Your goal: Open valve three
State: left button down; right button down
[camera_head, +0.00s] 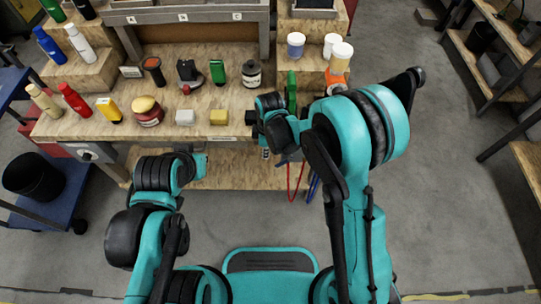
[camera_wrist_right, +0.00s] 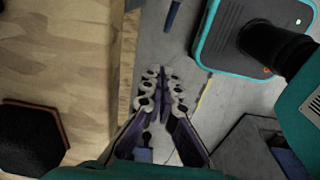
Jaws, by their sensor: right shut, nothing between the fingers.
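My right gripper (camera_wrist_right: 163,85) shows in the right wrist view with its fingers shut and nothing between them. It points down beside the wooden table edge, over the grey floor. In the head view the right arm reaches over the table's front edge, and its own links mostly hide the gripper. My left arm is bent low in front of the table at left; its gripper is hidden. No valve marked three can be made out. A pale panel with a dark round knob (camera_head: 86,156) is on the table's left front. Red and blue handles (camera_head: 296,180) hang below the right arm.
A black hexagonal object (camera_wrist_right: 30,138) shows in the wrist view. A black bin (camera_head: 33,177) stands on a blue cart at left. Shelves stand at right; the floor between is clear.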

notch_tip(320, 180, up, 8)
jog(key=p, duration=0.2)
jog(key=shift+a+f, duration=0.2)
jog(key=shift+f, duration=0.05)
